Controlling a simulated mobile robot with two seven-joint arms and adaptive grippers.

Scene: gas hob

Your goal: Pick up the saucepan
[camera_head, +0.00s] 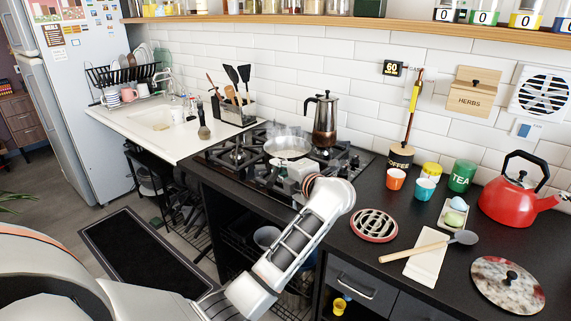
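The saucepan (288,147) is a shallow silver pan standing on the black gas hob (245,158), with faint steam above it. My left arm comes up from the lower left. Its wrist bends over the hob's front edge, and my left gripper (293,168) is just in front of the saucepan, small in the picture. The gripper overlaps the saucepan's near side. I cannot tell whether they touch or whether the fingers are open or shut. The pan's handle is not clearly visible. My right gripper is not in view.
A tall metal coffee pot (325,119) stands behind the saucepan on the hob. A round trivet (374,225), a spoon on a white rest (425,262), cups and a red kettle (518,198) occupy the right counter. A utensil holder (235,108) stands at the back left.

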